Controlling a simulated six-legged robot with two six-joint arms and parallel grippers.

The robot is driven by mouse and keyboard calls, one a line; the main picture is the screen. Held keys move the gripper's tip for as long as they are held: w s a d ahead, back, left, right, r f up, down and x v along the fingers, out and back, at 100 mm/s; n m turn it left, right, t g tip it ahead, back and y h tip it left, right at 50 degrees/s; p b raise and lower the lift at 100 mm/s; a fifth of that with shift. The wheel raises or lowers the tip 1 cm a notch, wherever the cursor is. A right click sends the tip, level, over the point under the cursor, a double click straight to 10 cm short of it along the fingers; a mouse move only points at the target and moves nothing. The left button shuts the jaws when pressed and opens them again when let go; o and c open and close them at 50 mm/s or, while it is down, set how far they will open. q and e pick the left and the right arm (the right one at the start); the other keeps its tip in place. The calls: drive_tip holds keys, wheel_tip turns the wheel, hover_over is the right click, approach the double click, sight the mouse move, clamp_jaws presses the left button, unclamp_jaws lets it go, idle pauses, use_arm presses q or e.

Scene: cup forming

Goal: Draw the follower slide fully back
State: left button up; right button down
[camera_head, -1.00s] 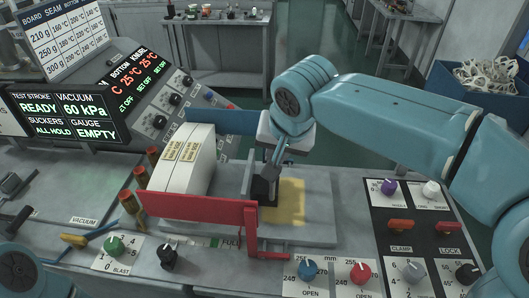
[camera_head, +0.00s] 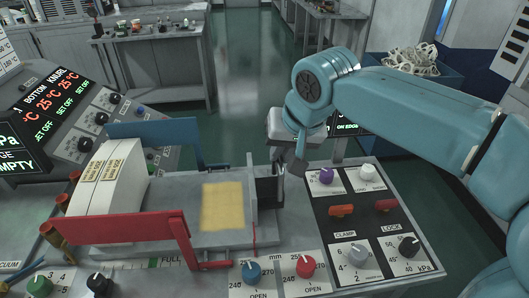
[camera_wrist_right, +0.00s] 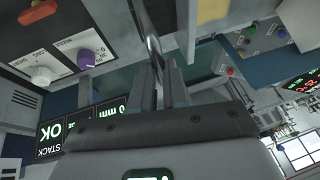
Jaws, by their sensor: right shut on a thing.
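The follower slide is an upright grey plate (camera_head: 251,212) with a dark handle piece on its right side. It stands at the right end of the grey bed (camera_head: 190,238), right of the yellow patch (camera_head: 222,206). My right gripper (camera_head: 280,172) is at the handle, above and right of the plate. Its fingers (camera_wrist_right: 160,88) are shut on a metal bar (camera_wrist_right: 147,30) in the right wrist view; the exact contact is partly hidden. My left gripper is out of view.
A red rail (camera_head: 125,227) runs in front of the bed and a blue rail (camera_head: 155,130) behind it. A white block (camera_head: 105,178) stands at the bed's left. The knob panel (camera_head: 365,215) lies close on the right.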

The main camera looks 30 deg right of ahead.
drive_tip(key=shift+s+d, duration=0.1)
drive_tip(key=shift+d, duration=0.2)
drive_tip(key=c, duration=1.4)
unclamp_jaws()
drive_tip(key=shift+d, duration=0.1)
drive_tip(key=shift+o, duration=1.4)
drive_tip(key=shift+d, duration=0.1)
drive_tip(key=p+v, duration=0.2)
drive_tip(key=v, duration=1.4)
